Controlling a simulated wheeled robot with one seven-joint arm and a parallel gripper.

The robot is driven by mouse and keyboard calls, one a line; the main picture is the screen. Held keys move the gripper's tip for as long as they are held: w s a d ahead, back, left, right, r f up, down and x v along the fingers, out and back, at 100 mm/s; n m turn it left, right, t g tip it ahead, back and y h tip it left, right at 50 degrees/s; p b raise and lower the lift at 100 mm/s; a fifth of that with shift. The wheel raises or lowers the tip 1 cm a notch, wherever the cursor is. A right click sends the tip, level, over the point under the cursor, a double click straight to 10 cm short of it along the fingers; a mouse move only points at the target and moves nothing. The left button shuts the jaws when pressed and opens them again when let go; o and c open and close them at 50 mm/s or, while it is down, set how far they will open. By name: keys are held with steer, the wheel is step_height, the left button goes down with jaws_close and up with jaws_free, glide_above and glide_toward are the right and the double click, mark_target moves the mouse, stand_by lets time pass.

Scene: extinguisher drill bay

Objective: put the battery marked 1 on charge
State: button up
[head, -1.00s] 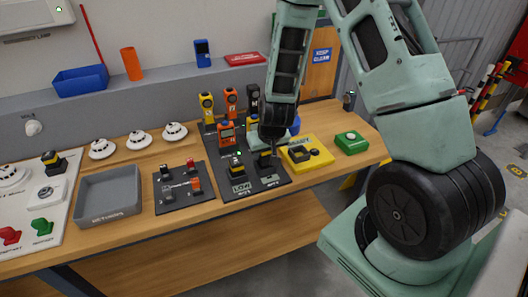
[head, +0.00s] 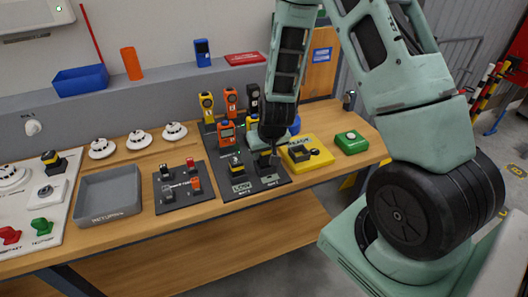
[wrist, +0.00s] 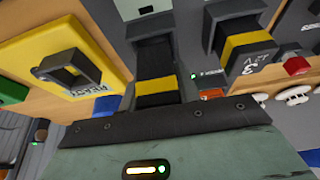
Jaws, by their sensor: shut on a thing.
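My gripper (head: 268,146) is shut on a dark battery with a yellow band, which shows in the wrist view (wrist: 155,88). The battery stands upright at the right-hand dark bay (head: 268,172) of the charging plate; I cannot tell if it is fully seated. Its number is not readable here. A small green light (wrist: 194,75) shows beside it in the wrist view. A yellow plate (head: 322,159) with a dark open holder (head: 299,153) lies to the right.
Several handheld meters, one an orange meter (head: 226,133), stand behind the bays. A green box (head: 351,142) is at the right, near the bench edge. A grey returns tray (head: 108,194), a dark board with small switches (head: 183,188) and white detectors (head: 174,131) are at the left.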

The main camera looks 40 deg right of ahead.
steer(key=shift+f+b, duration=0.55)
stand_by(0.8)
steer(key=shift+r, duration=0.1)
steer(key=shift+r+p, duration=2.1)
steer(key=shift+r, duration=0.35)
